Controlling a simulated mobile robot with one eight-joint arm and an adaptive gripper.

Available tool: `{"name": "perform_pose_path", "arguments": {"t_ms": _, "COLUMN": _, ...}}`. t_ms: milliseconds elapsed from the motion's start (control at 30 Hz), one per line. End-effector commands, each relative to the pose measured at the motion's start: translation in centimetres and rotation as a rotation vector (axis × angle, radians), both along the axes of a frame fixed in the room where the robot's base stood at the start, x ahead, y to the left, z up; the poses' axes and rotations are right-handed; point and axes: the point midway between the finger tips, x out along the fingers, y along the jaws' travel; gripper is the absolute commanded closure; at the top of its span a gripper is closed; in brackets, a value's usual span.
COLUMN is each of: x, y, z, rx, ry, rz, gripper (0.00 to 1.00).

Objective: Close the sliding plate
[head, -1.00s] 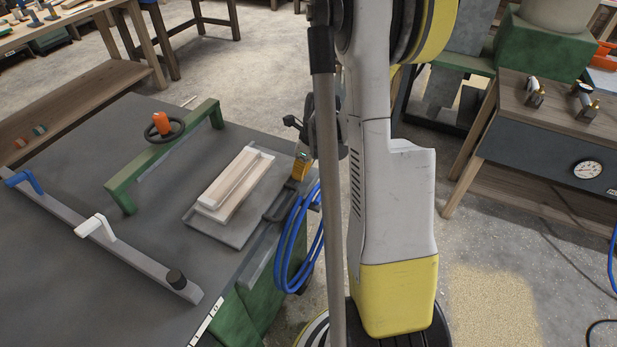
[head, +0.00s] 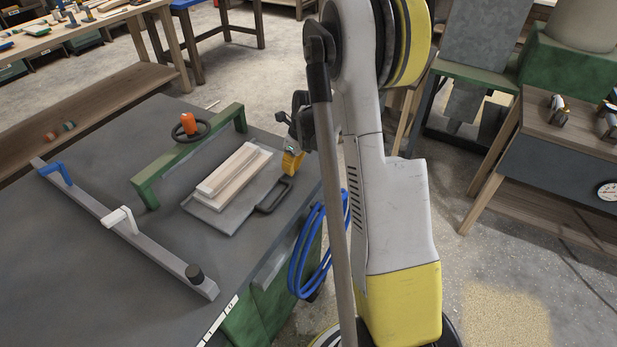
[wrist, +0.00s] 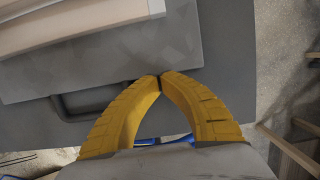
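The sliding plate (head: 231,214) is a flat grey plate on the dark table, with a dark U-shaped handle (head: 274,197) at its right end. A pale wooden block (head: 235,170) sits at the plate's back side. My gripper (head: 291,168) has yellow fingers and hangs near the table's right edge, beyond the handle and apart from it. In the wrist view the fingertips (wrist: 160,82) meet with nothing seen between them. The handle (wrist: 62,108) shows left of them, partly hidden by a finger.
A green frame with an orange-topped handwheel (head: 189,126) stands behind the plate. A grey rail (head: 130,232) with blue and white levers lies to the left. Blue hose loops (head: 305,250) hang at the table's right side. A workbench (head: 560,150) stands at the right.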

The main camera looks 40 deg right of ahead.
Motion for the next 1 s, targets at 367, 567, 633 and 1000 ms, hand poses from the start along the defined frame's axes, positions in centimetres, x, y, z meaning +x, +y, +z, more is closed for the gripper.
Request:
{"name": "perform_pose_path", "arguments": {"t_ms": 367, "x": 8.2, "y": 3.1, "z": 0.0, "rx": 0.001, "ry": 0.000, "rz": 0.003, "gripper": 1.00}}
{"name": "perform_pose_path", "arguments": {"t_ms": 567, "x": 10.7, "y": 3.9, "z": 0.0, "rx": 0.000, "ry": 0.000, "rz": 0.002, "gripper": 1.00}}
{"name": "perform_pose_path", "arguments": {"t_ms": 633, "x": 11.2, "y": 4.1, "z": 0.0, "rx": 0.000, "ry": 0.000, "rz": 0.001, "gripper": 1.00}}
{"name": "perform_pose_path", "arguments": {"t_ms": 1000, "x": 11.8, "y": 4.3, "z": 0.0, "rx": 0.000, "ry": 0.001, "rz": -0.001, "gripper": 1.00}}
